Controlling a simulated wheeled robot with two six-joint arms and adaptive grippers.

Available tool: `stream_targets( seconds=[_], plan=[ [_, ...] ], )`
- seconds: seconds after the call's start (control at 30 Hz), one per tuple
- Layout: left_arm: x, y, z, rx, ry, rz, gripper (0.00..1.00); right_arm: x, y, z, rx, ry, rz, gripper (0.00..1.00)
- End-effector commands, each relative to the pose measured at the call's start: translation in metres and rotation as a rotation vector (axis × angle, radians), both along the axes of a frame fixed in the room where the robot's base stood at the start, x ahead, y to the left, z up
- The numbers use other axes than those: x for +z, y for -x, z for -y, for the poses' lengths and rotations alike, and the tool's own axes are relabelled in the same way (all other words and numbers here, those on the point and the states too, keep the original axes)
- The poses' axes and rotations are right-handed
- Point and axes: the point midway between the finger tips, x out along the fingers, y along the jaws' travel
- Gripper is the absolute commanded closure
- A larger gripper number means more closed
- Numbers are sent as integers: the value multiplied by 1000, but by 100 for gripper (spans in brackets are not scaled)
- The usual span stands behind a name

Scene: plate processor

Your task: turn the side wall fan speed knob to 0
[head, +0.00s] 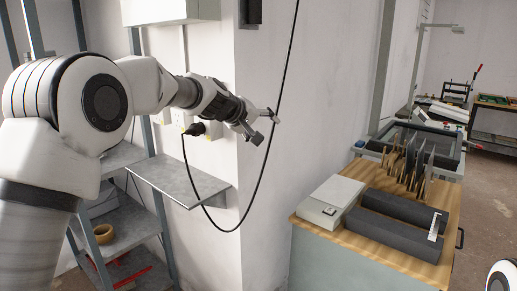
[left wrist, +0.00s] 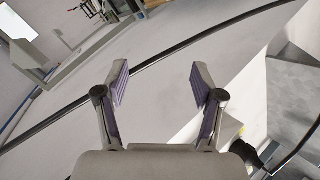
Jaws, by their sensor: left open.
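I cannot make out the fan speed knob in either view. Small white wall boxes (head: 181,118) are on the wall behind my left forearm and are partly hidden by it. A black plug (head: 194,129) sits in one of them. The plug also shows at the lower right of the left wrist view (left wrist: 247,152). My left gripper (head: 266,126) is open and empty, in front of the wall corner. In the left wrist view, its two spread fingers (left wrist: 160,72) have bare wall and a black cable beyond them. My right gripper is out of view.
The black cable (head: 285,85) hangs past the corner near my left gripper and loops below the grey wall shelf (head: 178,178). A wooden-topped cabinet (head: 386,249) with a white box (head: 331,201) and upright plates stands at the right. A metal rack (head: 117,158) stands at the left.

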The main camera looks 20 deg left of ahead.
Motion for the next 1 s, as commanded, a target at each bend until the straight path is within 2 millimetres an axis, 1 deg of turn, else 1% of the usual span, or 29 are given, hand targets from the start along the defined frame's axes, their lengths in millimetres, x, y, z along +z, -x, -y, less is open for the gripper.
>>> stream_targets(
  seconds=[0.03,0.1,0.2,0.33,0.6,0.67,0.73,0.77,0.8,0.87,0.9,0.97,1.0],
  plan=[
    [-12,0,0,0,-3,-16,32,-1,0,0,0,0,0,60],
    [-25,0,0,0,-6,-34,32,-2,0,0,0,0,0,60],
    [-37,0,0,-1,-11,-52,32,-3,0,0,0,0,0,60],
    [-44,1,1,-1,-14,-63,32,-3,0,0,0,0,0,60],
    [-45,1,1,0,-14,-64,32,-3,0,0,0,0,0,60],
    [-54,0,1,-1,-14,-76,32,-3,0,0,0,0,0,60],
    [-78,-2,1,-1,-14,-110,32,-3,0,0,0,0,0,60],
    [-94,-3,2,-3,-15,-132,32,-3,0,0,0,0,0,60],
    [-120,-3,3,-5,-17,-170,32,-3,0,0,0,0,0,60],
    [-168,5,5,-9,-18,-247,32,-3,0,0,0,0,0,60],
    [-203,15,7,-15,-24,-307,32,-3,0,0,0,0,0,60],
    [-255,35,8,-26,-40,-400,32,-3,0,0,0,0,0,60],
    [-288,51,8,-31,-57,-459,32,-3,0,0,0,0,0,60]
  ],
)
